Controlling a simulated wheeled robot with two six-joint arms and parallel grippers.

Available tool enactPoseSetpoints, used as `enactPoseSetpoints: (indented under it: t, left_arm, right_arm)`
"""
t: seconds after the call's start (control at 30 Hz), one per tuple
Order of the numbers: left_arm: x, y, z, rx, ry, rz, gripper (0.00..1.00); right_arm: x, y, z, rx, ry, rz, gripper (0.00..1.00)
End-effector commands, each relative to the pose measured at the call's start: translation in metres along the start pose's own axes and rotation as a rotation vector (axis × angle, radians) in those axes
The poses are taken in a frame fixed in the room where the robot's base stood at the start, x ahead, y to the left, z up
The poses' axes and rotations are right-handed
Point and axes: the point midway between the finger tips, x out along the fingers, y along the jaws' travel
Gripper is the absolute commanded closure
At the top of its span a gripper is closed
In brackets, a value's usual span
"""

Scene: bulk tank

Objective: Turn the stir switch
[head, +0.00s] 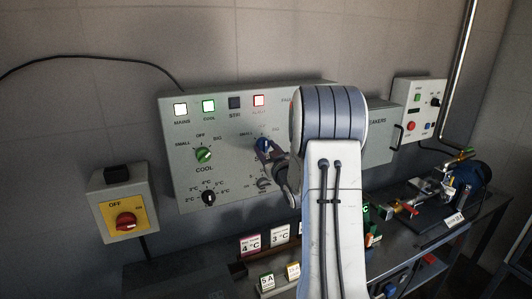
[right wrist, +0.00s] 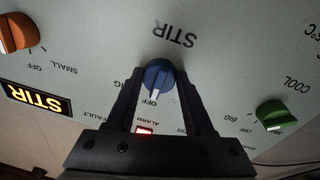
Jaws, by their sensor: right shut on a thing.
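The blue stir switch (head: 264,143) is a knob on the grey control panel (head: 180,150), partly covered by my arm in the head view. In the right wrist view, which shows the panel upside down, the blue stir switch (right wrist: 158,75) sits under the large STIR lettering. Its white pointer is at the OFF mark. My right gripper (right wrist: 160,88) is shut on the switch, one finger on each side; in the head view the gripper (head: 268,152) reaches it from the right. My left gripper is not in view.
The green cool knob (head: 204,154) is left of the stir switch, a black temperature knob (head: 208,197) below it. An orange knob (right wrist: 14,35) and a lit yellow STIR sign (right wrist: 38,98) show in the wrist view. A red-yellow main switch (head: 125,221) is at the left.

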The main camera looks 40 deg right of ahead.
Motion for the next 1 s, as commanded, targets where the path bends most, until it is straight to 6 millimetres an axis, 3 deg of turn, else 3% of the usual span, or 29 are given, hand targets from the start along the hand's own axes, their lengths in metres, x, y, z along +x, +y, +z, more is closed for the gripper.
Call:
enactPoseSetpoints:
  t: [0.27, 0.3, 0.37, 0.73, 1.0]
  left_arm:
    - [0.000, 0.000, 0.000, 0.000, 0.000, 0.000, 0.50]
    - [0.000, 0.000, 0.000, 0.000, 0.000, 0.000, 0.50]
    - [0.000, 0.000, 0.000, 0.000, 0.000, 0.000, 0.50]
    - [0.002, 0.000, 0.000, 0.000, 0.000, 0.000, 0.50]
    - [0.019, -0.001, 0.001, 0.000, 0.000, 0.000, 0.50]
  right_arm:
    - [0.000, 0.001, -0.001, 0.000, 0.001, 0.001, 1.00]
    - [0.000, 0.001, -0.001, 0.000, 0.001, 0.001, 0.36]
    - [0.000, 0.001, -0.001, 0.000, 0.001, 0.001, 0.18]
    - [-0.004, 0.000, 0.000, 0.000, 0.000, 0.001, 0.18]
    - [-0.049, 0.001, 0.002, 0.000, 0.001, 0.004, 0.18]
